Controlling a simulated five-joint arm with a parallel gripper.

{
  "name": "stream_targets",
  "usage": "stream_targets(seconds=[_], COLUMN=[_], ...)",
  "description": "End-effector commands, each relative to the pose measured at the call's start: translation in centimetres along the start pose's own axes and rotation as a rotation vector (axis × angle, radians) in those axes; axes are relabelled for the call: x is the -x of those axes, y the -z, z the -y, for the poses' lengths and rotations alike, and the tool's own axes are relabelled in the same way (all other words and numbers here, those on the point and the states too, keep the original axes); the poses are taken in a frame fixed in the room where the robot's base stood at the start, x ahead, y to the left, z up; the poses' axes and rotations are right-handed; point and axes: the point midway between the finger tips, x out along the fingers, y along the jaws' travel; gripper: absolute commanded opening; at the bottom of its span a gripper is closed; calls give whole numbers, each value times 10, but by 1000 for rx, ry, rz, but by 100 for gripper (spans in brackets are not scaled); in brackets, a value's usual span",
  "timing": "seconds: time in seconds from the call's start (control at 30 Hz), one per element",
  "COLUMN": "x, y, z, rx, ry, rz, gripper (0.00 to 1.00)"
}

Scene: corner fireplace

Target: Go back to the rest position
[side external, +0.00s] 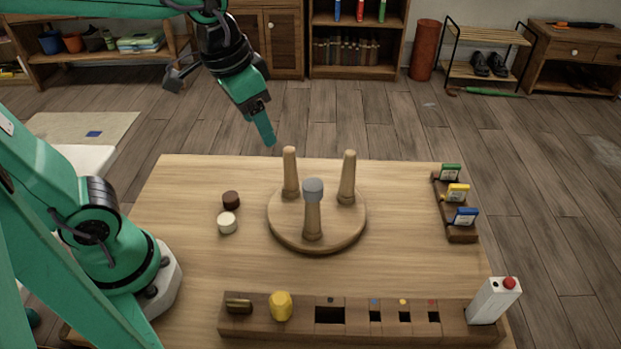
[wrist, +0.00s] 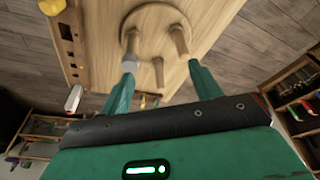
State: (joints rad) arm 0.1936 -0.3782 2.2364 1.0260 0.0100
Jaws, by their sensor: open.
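My gripper (side external: 268,137) hangs in the air behind and above the left rear leg of an upturned round wooden stool (side external: 283,230). In the wrist view my gripper (wrist: 162,64) has its two green fingers spread wide, with nothing held between them. In the side view only one finger shows clearly. The stool lies seat down on the wooden table (side external: 400,265) with three legs pointing up. A grey cap (side external: 313,186) sits on the front leg's end; the two rear legs are bare. The stool also shows beyond my fingers in the wrist view (wrist: 205,16).
A brown disc (side external: 231,199) and a white disc (side external: 227,223) lie left of the stool. A slotted wooden rack (side external: 355,310) with a yellow piece (side external: 281,305) runs along the front. A white red-button box (side external: 494,301) and a card holder (side external: 461,234) stand right.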

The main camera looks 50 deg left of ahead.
Motion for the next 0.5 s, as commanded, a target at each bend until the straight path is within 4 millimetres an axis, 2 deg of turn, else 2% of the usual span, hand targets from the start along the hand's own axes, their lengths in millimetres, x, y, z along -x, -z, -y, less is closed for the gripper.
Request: stream_targets(seconds=[0.2, 0.5], x=[10, 13], y=[-31, -61], z=[23, 40], rx=[91, 177], ry=[29, 65], rz=[-108, -215], gripper=[63, 63])
